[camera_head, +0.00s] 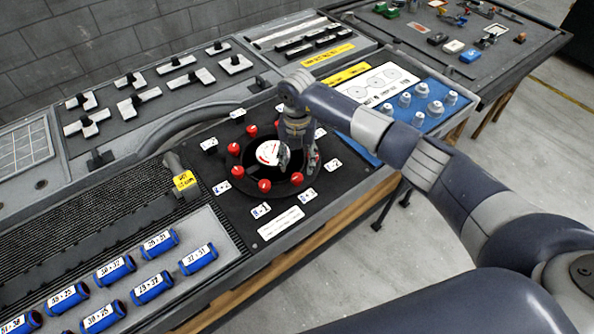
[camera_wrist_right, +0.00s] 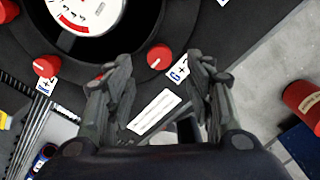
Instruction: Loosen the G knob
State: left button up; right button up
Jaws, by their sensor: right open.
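The black panel (camera_head: 330,184) carries a round gauge with a white face (camera_head: 268,152), ringed by several red knobs and small white labels. One red knob (camera_head: 297,179) is at the gauge's front right. It also shows in the right wrist view (camera_wrist_right: 160,57), beside a white label (camera_wrist_right: 178,70) whose letter looks like G but is small. My right gripper (camera_head: 299,163) points down over the gauge's right side. In the wrist view its open fingers (camera_wrist_right: 160,68) stand left and right of that knob, with nothing between them; contact cannot be told. My left gripper is not in view.
Another red knob (camera_wrist_right: 45,66) lies left of my fingers. A lever with a yellow tag (camera_head: 184,180) stands left of the panel. Blue labelled cylinders (camera_head: 152,288) lie at front left. Blue-panel knobs (camera_head: 420,118) are behind my right arm. Floor is open at right.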

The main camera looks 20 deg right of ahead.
aim_at(297, 177)
jog(key=shift+f+p, duration=0.5)
jog(key=shift+f, duration=2.5)
jog(key=shift+c, duration=0.3)
jog(key=c, duration=1)
